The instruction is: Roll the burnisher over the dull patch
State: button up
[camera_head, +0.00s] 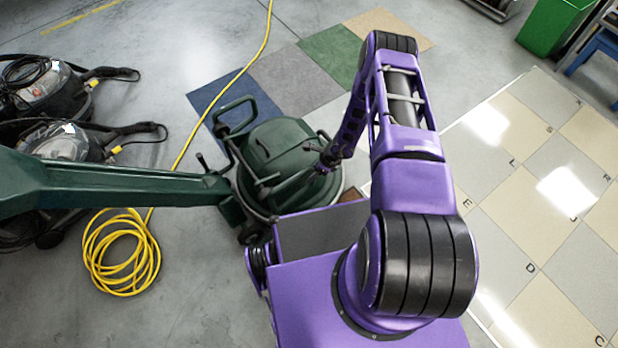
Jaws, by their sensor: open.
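The burnisher (285,150) is a dark green floor machine with a round body and a tubular loop at its side. Its long green handle arm (110,185) runs out to the left edge. My gripper (324,164) is open at the right part of the burnisher's top; it is small and dark here, and I cannot tell whether it touches the machine. A tiled floor panel (545,215) with lettered cream and grey squares lies to the right. Bright reflections show on it; I cannot make out which part is the dull patch. My purple arm hides the panel's left part.
A yellow cable (125,265) lies coiled at the lower left and runs upward past the burnisher. Black vacuum machines (65,142) stand at the left. Flat coloured floor squares (290,78) lie behind the burnisher. A green bin (552,25) stands at the top right.

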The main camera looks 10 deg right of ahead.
jog(key=b+x, duration=0.1)
jog(key=x, duration=0.4)
jog(key=c, duration=0.9)
grip_shut()
jog(key=shift+w+r, duration=0.1)
jog(key=shift+w, duration=0.2)
